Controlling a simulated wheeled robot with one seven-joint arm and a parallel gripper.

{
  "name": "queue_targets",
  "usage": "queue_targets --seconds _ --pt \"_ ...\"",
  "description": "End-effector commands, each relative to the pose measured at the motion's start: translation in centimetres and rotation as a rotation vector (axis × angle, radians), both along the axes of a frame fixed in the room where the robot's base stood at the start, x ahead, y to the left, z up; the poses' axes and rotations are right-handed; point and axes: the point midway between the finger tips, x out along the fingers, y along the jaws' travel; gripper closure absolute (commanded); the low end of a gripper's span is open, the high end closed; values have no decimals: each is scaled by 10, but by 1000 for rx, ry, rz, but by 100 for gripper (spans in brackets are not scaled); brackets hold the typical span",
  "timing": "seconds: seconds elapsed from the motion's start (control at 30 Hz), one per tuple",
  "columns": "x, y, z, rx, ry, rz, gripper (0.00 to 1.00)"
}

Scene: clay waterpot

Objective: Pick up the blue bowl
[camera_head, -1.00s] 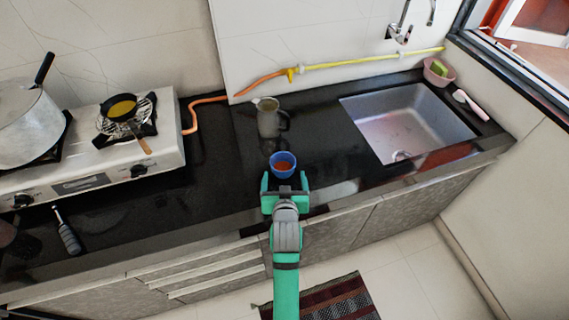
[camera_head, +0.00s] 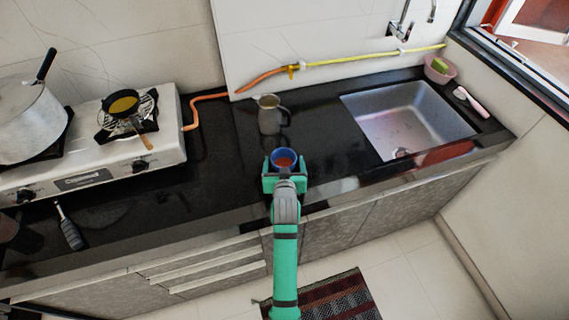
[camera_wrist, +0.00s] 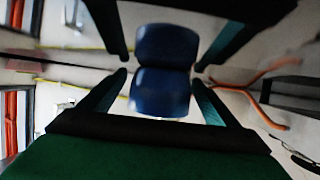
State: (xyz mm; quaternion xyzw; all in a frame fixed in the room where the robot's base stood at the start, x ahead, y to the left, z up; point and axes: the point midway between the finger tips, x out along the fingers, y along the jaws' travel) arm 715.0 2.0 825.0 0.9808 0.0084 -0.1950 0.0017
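The blue bowl (camera_head: 284,154) stands on the black counter near its front edge, with reddish-orange contents or interior showing. In the wrist view the bowl (camera_wrist: 166,46) is dark blue, with a similar blue shape below it that looks like its reflection in the counter. My green gripper (camera_head: 285,165) is at the near side of the bowl, with a finger at the left and right of it. In the wrist view my gripper (camera_wrist: 160,76) has its fingers spread, and narrow gaps show beside the bowl. Whether a finger touches it is hard to tell.
A grey-brown jug (camera_head: 269,115) stands just behind the bowl. The sink (camera_head: 410,118) is to the right. A stove (camera_head: 100,165) with a pot (camera_head: 28,122) and a small pan (camera_head: 124,104) is at the left.

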Motion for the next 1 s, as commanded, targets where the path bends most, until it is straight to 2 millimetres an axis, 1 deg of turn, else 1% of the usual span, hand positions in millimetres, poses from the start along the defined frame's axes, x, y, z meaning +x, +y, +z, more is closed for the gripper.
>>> queue_targets --seconds 0.03,0.07,0.1,0.17,0.2,0.47,0.67,0.77,0.83,0.87,0.97,1.0 --pt "0 1 0 0 0 1 28" --pt "0 1 0 -1 0 1 35" --pt "0 1 0 0 0 2 45" --pt "0 1 0 0 0 2 59" --pt "0 1 0 0 0 2 64" --pt "0 1 1 0 -1 1 64" --pt "0 0 11 0 -3 0 64" --pt "0 0 23 0 -4 0 64" --pt "0 0 35 0 -5 0 64" --pt "-5 -3 38 0 -3 -2 64" --pt "-21 -8 59 0 -5 -1 64" --pt "-28 -11 68 1 -6 -1 64"
